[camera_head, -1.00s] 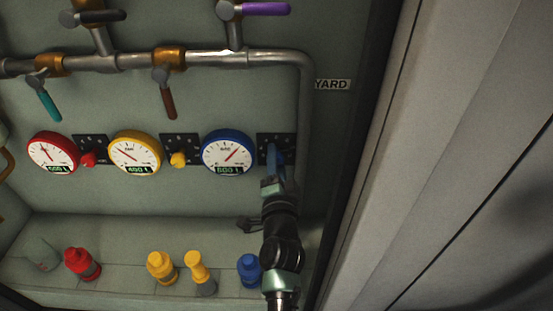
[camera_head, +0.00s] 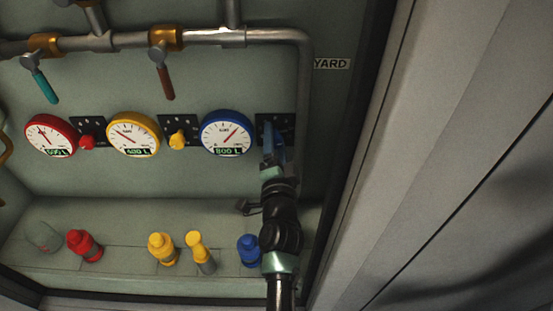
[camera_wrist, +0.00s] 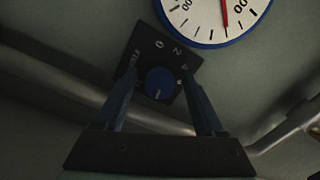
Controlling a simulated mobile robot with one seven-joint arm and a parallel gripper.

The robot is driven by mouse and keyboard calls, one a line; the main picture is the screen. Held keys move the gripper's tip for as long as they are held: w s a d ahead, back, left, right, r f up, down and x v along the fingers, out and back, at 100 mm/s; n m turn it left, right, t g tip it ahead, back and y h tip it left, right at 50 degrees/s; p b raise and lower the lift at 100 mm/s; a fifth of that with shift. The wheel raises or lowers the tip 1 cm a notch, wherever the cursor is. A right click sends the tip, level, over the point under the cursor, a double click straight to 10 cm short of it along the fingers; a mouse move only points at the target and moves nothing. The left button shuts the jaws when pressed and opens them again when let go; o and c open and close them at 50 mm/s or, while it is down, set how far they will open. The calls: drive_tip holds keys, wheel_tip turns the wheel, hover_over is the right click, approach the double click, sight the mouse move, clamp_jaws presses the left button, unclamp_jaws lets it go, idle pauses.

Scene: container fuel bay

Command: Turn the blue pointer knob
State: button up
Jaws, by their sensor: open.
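The blue pointer knob (camera_wrist: 160,83) sits on a black dial plate (camera_wrist: 151,58) with white numbers, in the wrist view. A white pointer mark shows on its lower part. My gripper (camera_wrist: 163,88) is open, its two dark blue fingers on either side of the knob. I cannot tell whether they touch it. In the head view my gripper (camera_head: 274,143) reaches up to the dial plate (camera_head: 289,127) right of the blue gauge, and hides the knob there. The blue-rimmed gauge (camera_head: 227,133) reads 800 L; part of it also shows in the wrist view (camera_wrist: 213,18).
Red (camera_head: 50,136) and yellow (camera_head: 133,134) gauges with red (camera_head: 87,142) and yellow (camera_head: 177,139) knobs are left. A pipe (camera_head: 214,37) with valve levers runs above. Several bottles stand on the ledge (camera_head: 130,265) below. A wall corner is close right.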

drive_tip(key=s+p, duration=0.1)
drive_tip(key=s, duration=1.1)
drive_tip(key=shift+s+d+f, duration=0.15)
drive_tip(key=shift+s+d, duration=0.05)
drive_tip(key=shift+d, duration=0.05)
wheel_tip(320, 180, up, 28)
drive_tip(key=w+a+n+t+y, duration=0.2)
drive_tip(key=a+n+t, duration=0.15)
drive_tip(key=n, duration=0.45)
drive_tip(key=s+d+r+n+t+h, duration=0.1)
drive_tip(key=s+r+n+t, duration=0.1)
drive_tip(key=s+r, duration=0.45)
drive_tip(key=s+d+r+n+t+h, duration=0.1)
drive_tip(key=s+r+t, duration=0.15)
drive_tip(key=r, duration=0.65)
drive_tip(key=s+d+r+n+t+h, duration=0.1)
drive_tip(key=s+r+n, duration=0.1)
drive_tip(key=s+r, duration=0.45)
wheel_tip(320, 180, up, 23)
drive_tip(key=w+p, duration=0.2)
drive_tip(key=p, duration=2)
drive_tip(key=shift+p, duration=0.4)
drive_tip(key=shift+r, duration=0.1)
